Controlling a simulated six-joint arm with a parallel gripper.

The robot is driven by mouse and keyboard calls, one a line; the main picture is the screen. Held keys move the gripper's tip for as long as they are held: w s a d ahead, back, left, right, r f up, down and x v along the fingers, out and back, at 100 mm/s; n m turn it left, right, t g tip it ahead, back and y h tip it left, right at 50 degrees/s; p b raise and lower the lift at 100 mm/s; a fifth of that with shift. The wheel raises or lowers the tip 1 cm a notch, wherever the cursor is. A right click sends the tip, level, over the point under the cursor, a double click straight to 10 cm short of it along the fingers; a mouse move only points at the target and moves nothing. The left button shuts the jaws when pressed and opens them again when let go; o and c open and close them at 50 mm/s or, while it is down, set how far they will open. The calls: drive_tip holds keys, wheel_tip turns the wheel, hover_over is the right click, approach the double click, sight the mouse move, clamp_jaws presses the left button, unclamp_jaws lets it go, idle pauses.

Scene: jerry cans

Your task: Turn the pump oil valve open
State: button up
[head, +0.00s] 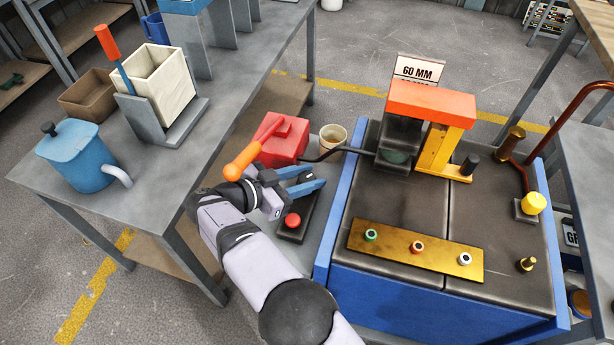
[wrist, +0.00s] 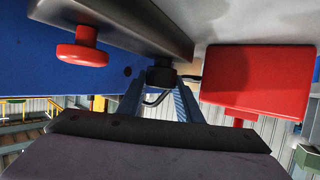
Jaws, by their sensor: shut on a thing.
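A small black knob (wrist: 162,76) shows between my fingertips in the wrist view, at the end of a dark plate (wrist: 140,22). It looks like the oil valve, but I cannot make out how far it is turned. My gripper (wrist: 160,92) has blue fingers and is shut on this knob, one finger on each side. In the head view my gripper (head: 316,184) reaches over the far end of the same dark plate (head: 286,234), and the fingers hide the knob. A red button (head: 292,220) sits on the plate's near end and also shows in the wrist view (wrist: 82,48).
A red box (head: 283,142) stands just beyond my gripper. A blue-sided bench (head: 340,210) is to the right. A blue jug (head: 80,155) stands on the left table.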

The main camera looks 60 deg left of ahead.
drive_tip(key=shift+r, duration=0.1)
idle(0.3)
drive_tip(key=o, duration=1)
drive_tip(key=shift+o, duration=0.2)
drive_tip(key=shift+v, duration=3.65)
